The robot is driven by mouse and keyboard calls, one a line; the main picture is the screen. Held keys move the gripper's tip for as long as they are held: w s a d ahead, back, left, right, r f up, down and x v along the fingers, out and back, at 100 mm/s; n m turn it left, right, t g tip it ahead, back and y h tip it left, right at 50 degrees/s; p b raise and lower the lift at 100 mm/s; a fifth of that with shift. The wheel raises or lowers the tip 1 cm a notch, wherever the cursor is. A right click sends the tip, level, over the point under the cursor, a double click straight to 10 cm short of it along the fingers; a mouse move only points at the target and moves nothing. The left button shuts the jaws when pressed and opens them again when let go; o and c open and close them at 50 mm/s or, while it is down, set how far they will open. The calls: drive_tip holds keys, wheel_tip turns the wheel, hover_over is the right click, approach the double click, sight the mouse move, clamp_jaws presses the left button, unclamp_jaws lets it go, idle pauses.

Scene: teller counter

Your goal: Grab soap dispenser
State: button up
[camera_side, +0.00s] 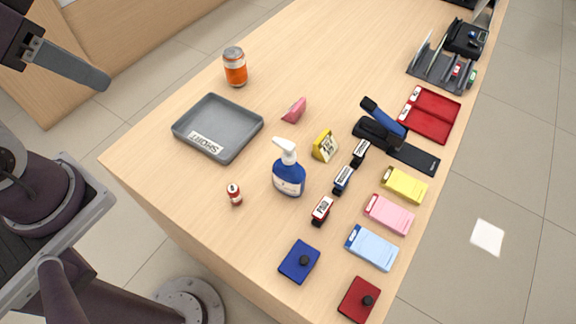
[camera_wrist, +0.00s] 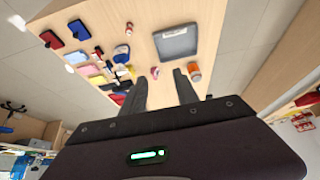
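The soap dispenser (camera_side: 288,170) is a blue bottle with a white pump head and a white label. It stands upright near the middle of the counter, and shows small in the wrist view (camera_wrist: 121,50). My gripper (camera_wrist: 160,78) is open and empty, its two dark fingers spread apart. In the side view my gripper (camera_side: 85,72) is at the upper left, far from the dispenser, with one finger clearly visible. Nothing hides the dispenser in the side view.
A grey tray (camera_side: 218,128) and an orange can (camera_side: 235,67) are left of the dispenser. A small battery-like cylinder (camera_side: 234,194), a pink item (camera_side: 294,109), a yellow block (camera_side: 325,146) and several stamps surround it. A stapler (camera_side: 384,121) stands farther right.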

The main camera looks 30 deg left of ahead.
drive_tip(key=shift+o, duration=1)
drive_tip(key=n+g+h, duration=1)
drive_tip(key=n+h, duration=0.2)
drive_tip(key=h, duration=0.3)
hover_over(294, 149)
drive_tip(key=s+a, duration=0.4)
drive_tip(key=a, duration=0.1)
wheel_tip(294, 149, down, 16)
drive_tip(key=r, duration=0.1)
drive_tip(key=w+f+n+t+h, duration=0.3)
drive_tip(key=w+f+n+t, duration=0.25)
drive_tip(key=f, duration=0.35)
drive_tip(key=shift+n+g, duration=0.25)
drive_tip(key=shift+n, duration=0.2)
drive_tip(key=d, duration=0.2)
drive_tip(key=s+d, duration=0.1)
drive_tip(key=d, duration=0.4)
drive_tip(key=shift+s+f, duration=0.25)
drive_tip(key=shift+f, duration=0.15)
drive_tip(key=shift+a, duration=0.1)
clamp_jaws()
